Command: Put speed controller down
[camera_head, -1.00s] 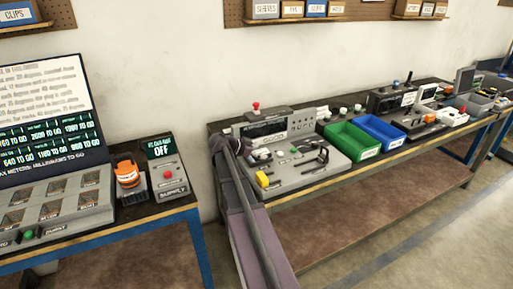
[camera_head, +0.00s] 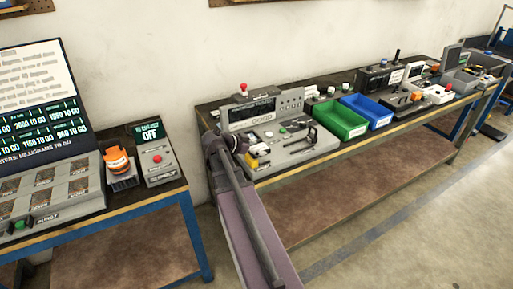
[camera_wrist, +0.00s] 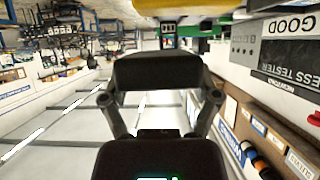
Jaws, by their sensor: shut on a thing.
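My gripper (camera_head: 238,146) is at the left front of the grey tester (camera_head: 302,149) on the long bench, low over its deck. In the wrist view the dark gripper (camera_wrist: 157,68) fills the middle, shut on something. The speed controller cannot be made out for certain; my gripper and arm hide that spot. A yellow block (camera_head: 251,162) with white beside it sits on the tester's deck near the gripper. A yellow surface (camera_wrist: 190,6) shows along the wrist view's top edge. The tester's panel (camera_wrist: 285,52) reads "GOOD" there, upside down.
Green (camera_head: 342,123) and blue (camera_head: 367,112) bins stand right of the tester, with more devices beyond. On the left bench are an orange-topped item (camera_head: 117,161) and a box reading "OFF" (camera_head: 154,156). A floor gap separates the benches.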

